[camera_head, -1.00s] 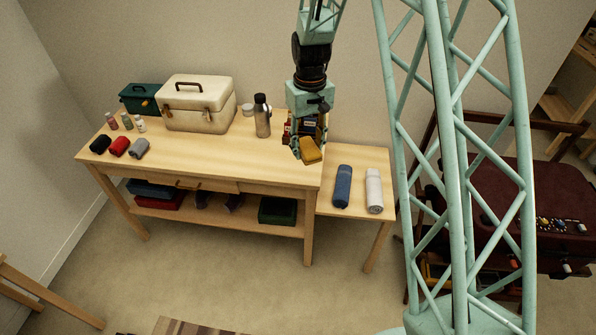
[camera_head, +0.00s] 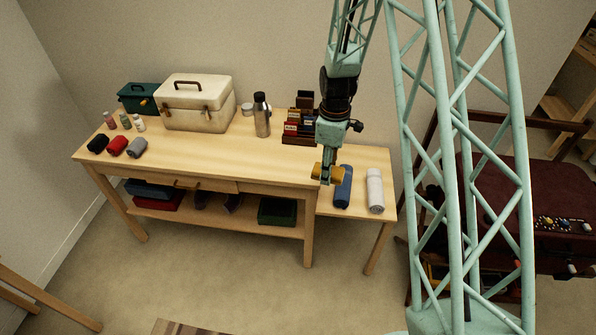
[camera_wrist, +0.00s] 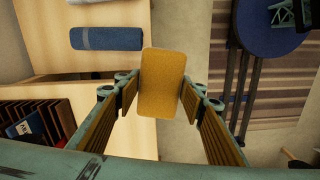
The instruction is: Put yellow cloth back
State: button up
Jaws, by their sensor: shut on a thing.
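The yellow cloth (camera_head: 328,171) is a folded, rounded bundle. My gripper (camera_head: 327,178) is shut on it and holds it by the front right corner of the long table, left of the blue rolled cloth. In the wrist view the yellow cloth (camera_wrist: 162,82) sits between the two fingers of my gripper (camera_wrist: 160,95). A blue rolled cloth (camera_head: 343,187) and a white rolled cloth (camera_head: 375,191) lie on the lower side table (camera_head: 360,160). The blue roll also shows in the wrist view (camera_wrist: 107,38).
A rack of small boxes (camera_head: 298,127) stands at the long table's right end, beside a steel bottle (camera_head: 262,116). A cream case (camera_head: 197,103) and a green box (camera_head: 138,97) stand further left. Small rolled cloths (camera_head: 117,146) lie at the left. The table's middle is clear.

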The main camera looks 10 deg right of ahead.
jog(key=shift+s+d+f+n, duration=0.3)
jog(key=shift+f+n, duration=0.15)
jog(key=shift+n, duration=0.1)
jog(key=shift+s+d+f+n, duration=0.2)
jog(key=shift+d+f+n, duration=0.1)
jog(key=shift+f+n, duration=0.2)
jog(key=shift+w, duration=0.1)
jog(key=b, duration=0.2)
send_over(298, 169)
jog(key=s, duration=0.1)
jog(key=shift+d+f, duration=0.25)
jog(key=shift+f, duration=0.4)
jog(key=shift+w+a, duration=0.15)
jog(key=shift+w, duration=0.05)
jog(key=shift+w+a+f, duration=0.15)
jog(key=shift+f, duration=0.05)
jog(key=shift+f+b, duration=0.4)
jog(key=shift+f, duration=1.2)
jog(key=shift+f, duration=0.15)
jog(key=o, duration=0.8)
